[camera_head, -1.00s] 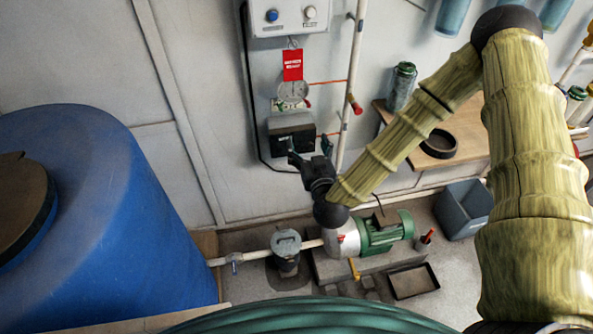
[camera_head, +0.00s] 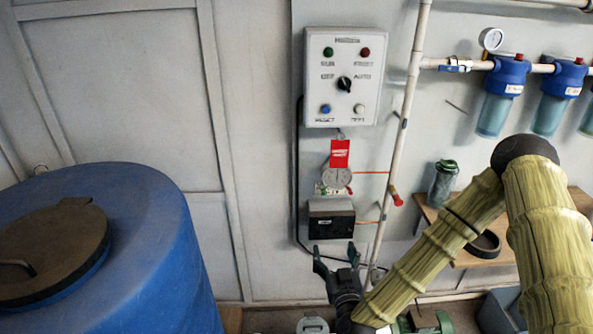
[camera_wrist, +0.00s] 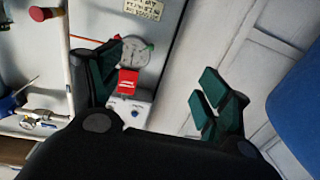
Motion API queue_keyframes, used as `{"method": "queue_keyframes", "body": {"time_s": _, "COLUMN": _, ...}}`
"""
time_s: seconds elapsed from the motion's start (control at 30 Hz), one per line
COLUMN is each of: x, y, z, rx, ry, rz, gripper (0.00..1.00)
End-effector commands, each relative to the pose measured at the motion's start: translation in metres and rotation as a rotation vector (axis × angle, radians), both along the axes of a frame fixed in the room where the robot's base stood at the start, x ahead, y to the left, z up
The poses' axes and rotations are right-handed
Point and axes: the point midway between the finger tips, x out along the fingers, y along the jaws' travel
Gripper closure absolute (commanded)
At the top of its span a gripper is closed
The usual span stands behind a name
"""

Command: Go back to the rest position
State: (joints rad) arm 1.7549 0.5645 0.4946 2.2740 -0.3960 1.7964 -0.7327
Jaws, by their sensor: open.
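My gripper (camera_head: 336,262) is in the lower middle of the head view, in front of the wall and just below a black box. Its two dark fingers are spread apart. In the wrist view my gripper (camera_wrist: 160,95) shows green finger pads wide apart with nothing between them. A control panel (camera_head: 343,78) with a black knob and several coloured buttons hangs on the wall above. A red tag (camera_head: 339,153) and a round gauge (camera_head: 336,177) hang under it. The gauge (camera_wrist: 134,52) and red tag (camera_wrist: 128,82) also show near the left finger in the wrist view.
A large blue tank (camera_head: 165,265) stands at the left. A vertical white pipe (camera_head: 411,110) runs right of the panel. Blue filter housings (camera_head: 507,75) line the upper right. A wooden bench (camera_head: 470,257) holds a jar (camera_head: 442,185) and a black ring. A black box (camera_head: 331,220) is on the wall.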

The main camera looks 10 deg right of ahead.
Motion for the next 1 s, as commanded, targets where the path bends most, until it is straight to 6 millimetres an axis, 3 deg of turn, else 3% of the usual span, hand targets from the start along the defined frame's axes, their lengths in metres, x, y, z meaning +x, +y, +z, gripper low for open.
{"method": "queue_keyframes", "body": {"time_s": 0.17, "x": -0.013, "y": 0.018, "z": -0.027, "rx": 0.009, "ry": 0.095, "rz": 0.066, "gripper": 0.23}}
{"method": "queue_keyframes", "body": {"time_s": 0.27, "x": -0.036, "y": 0.035, "z": -0.064, "rx": 0.023, "ry": 0.235, "rz": 0.140, "gripper": 0.23}}
{"method": "queue_keyframes", "body": {"time_s": 0.4, "x": -0.087, "y": 0.049, "z": -0.126, "rx": 0.045, "ry": 0.496, "rz": 0.228, "gripper": 0.23}}
{"method": "queue_keyframes", "body": {"time_s": 0.53, "x": -0.144, "y": 0.048, "z": -0.175, "rx": 0.058, "ry": 0.748, "rz": 0.261, "gripper": 0.23}}
{"method": "queue_keyframes", "body": {"time_s": 0.73, "x": -0.241, "y": 0.019, "z": -0.228, "rx": 0.059, "ry": 1.137, "rz": 0.213, "gripper": 0.23}}
{"method": "queue_keyframes", "body": {"time_s": 0.9, "x": -0.311, "y": -0.019, "z": -0.244, "rx": 0.046, "ry": 1.402, "rz": 0.097, "gripper": 0.23}}
{"method": "queue_keyframes", "body": {"time_s": 1.0, "x": -0.337, "y": -0.036, "z": -0.245, "rx": 0.040, "ry": 1.498, "rz": 0.033, "gripper": 0.23}}
